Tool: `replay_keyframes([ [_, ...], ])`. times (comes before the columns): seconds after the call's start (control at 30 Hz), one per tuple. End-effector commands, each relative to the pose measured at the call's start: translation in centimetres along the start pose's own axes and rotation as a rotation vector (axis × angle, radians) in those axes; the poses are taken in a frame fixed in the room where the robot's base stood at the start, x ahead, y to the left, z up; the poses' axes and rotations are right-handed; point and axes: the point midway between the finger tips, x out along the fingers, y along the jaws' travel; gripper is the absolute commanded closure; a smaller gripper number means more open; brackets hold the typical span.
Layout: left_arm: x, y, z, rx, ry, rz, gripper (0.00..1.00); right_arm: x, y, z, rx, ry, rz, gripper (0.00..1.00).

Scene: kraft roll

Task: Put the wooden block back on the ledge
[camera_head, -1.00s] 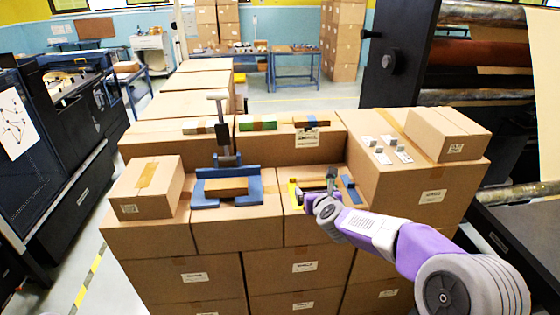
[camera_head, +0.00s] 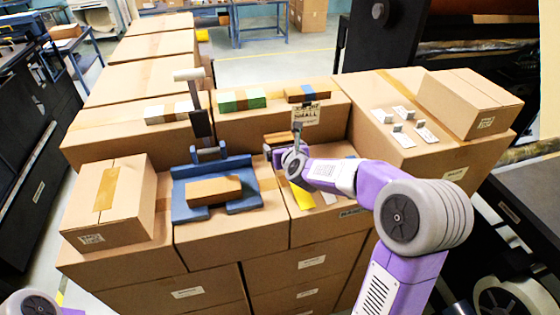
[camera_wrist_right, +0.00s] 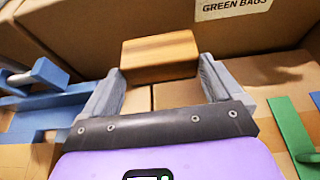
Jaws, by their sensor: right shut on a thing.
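The wooden block (camera_wrist_right: 160,55) has an orange-brown grain and sits between the two grey fingers of my right gripper (camera_wrist_right: 160,82) in the right wrist view. In the head view the right gripper (camera_head: 282,152) is shut on this block (camera_head: 278,138), in front of the back row of boxes. The ledge seems to be the raised top of that back row (camera_head: 272,115); the block is in front of it and looks lower than its top. My left gripper is out of view.
On the raised top lie a white-brown bundle (camera_head: 168,112), a green one (camera_head: 242,100) and a blue-brown one (camera_head: 307,93). A blue fixture (camera_head: 180,210) holds a brown block (camera_head: 213,190). Cartons flank both sides (camera_head: 108,205), (camera_head: 465,100). Metal clips (camera_head: 397,127) lie at right.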

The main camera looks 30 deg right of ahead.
Motion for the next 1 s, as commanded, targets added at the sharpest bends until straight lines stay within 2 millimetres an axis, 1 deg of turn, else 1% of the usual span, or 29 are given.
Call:
replay_keyframes([
  [0.03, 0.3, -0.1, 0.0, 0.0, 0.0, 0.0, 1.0, 0.3, 0.0, -0.7, -0.001, -0.001, 0.0, 0.4],
  [0.17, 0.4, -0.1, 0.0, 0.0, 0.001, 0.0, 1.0, 0.7, 0.0, -1.6, 0.0, 0.0, 0.0, 0.4],
  [0.3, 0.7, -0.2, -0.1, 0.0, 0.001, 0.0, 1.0, 1.5, 0.0, -3.5, -0.001, 0.001, 0.0, 0.4],
  [0.4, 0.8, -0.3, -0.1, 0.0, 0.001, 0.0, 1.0, 1.9, 0.0, -4.5, 0.0, -0.001, 0.001, 0.4],
  [0.67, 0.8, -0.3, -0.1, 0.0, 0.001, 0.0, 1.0, 1.9, 0.0, -4.5, 0.001, -0.004, 0.001, 0.4],
  [0.87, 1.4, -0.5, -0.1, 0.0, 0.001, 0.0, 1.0, 2.1, 0.0, -4.9, 0.001, -0.004, 0.001, 0.4],
  [0.9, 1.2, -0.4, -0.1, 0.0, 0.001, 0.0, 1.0, 2.0, 0.0, -4.9, 0.001, -0.002, 0.001, 0.01],
  [1.0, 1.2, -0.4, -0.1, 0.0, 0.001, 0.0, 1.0, 2.0, 0.0, -4.8, 0.001, -0.002, 0.001, 0.0],
])
